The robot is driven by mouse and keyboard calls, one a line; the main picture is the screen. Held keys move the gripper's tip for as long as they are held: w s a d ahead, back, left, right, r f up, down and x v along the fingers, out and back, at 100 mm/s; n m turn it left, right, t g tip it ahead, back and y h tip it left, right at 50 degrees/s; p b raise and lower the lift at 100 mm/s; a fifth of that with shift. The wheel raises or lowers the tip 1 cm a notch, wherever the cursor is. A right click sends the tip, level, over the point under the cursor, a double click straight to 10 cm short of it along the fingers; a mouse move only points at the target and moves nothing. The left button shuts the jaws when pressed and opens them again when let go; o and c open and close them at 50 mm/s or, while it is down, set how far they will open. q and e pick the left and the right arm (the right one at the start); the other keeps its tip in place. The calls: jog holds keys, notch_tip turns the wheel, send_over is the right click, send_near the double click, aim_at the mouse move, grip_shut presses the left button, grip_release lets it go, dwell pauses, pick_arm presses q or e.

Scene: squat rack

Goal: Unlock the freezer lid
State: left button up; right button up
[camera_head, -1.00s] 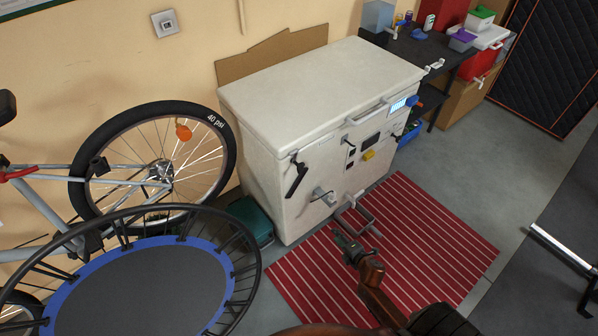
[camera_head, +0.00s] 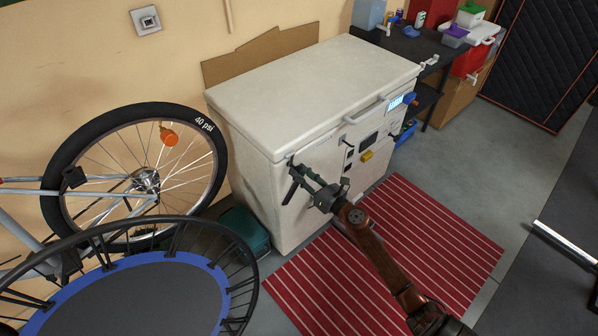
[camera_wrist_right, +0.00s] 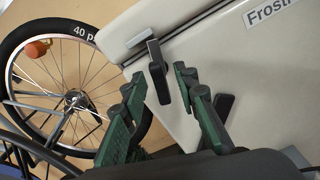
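The white freezer (camera_head: 325,85) stands against the wall with its lid (camera_head: 310,75) down. A dark lever latch (camera_wrist_right: 157,73) with a metal catch sits at the lid's front left corner. My right gripper (camera_head: 304,184) is at that corner, partly covering the latch in the head view. In the wrist view, the open green-padded fingers of my right gripper (camera_wrist_right: 158,84) stand on either side of the latch, with gaps between the pads and the lever. I cannot tell how deep the lever lies between the fingers. My left gripper is not in view.
A bicycle wheel (camera_head: 62,170) and a blue-rimmed trampoline (camera_head: 108,272) stand left of the freezer. A teal box (camera_head: 243,230) is on the floor beside it. A red striped mat (camera_head: 440,230) lies in front. A cluttered dark table (camera_head: 405,45) is at the back right.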

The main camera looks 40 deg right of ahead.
jog(key=shift+w, duration=0.45)
jog(key=shift+c, duration=0.3)
grip_shut()
